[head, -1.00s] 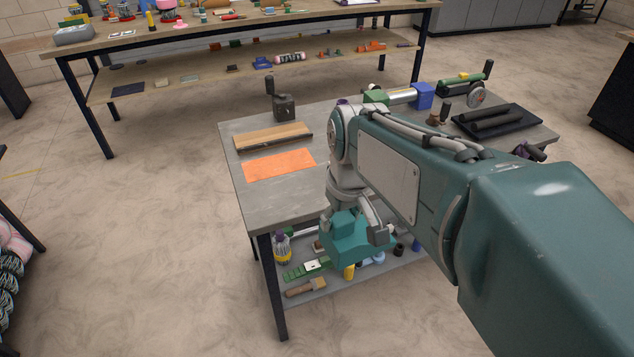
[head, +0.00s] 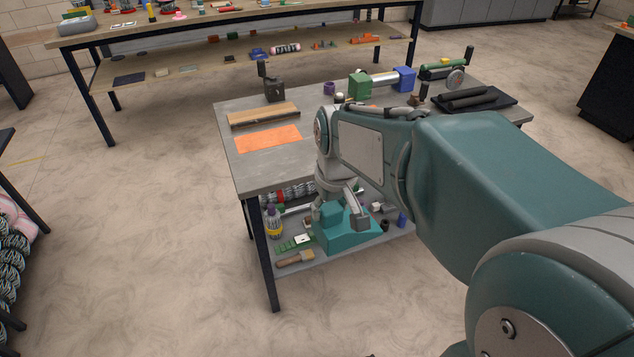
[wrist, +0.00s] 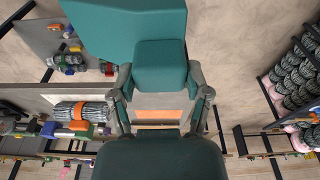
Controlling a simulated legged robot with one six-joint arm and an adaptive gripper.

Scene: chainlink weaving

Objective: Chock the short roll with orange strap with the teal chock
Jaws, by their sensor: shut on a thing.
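The teal chock (head: 348,236) is a large wedge-like block. My gripper (head: 345,205) points down and is shut on the chock's raised block, in front of the workbench's lower shelf. In the wrist view the chock (wrist: 125,30) fills the top middle, with my gripper's fingers (wrist: 160,88) on both sides of its block. A grey braided roll with an orange strap (wrist: 77,111) shows at the left of the wrist view, apart from the chock. A dark patterned roll with a red-orange band (head: 285,195) shows under the bench top in the head view, partly hidden.
The workbench top (head: 265,170) carries an orange mat (head: 268,139), a wooden board (head: 264,116) and several tools. Its lower shelf (head: 305,268) holds a bottle (head: 274,222), a brush (head: 295,258) and small parts. Racked rolls (wrist: 300,70) stand at the right in the wrist view.

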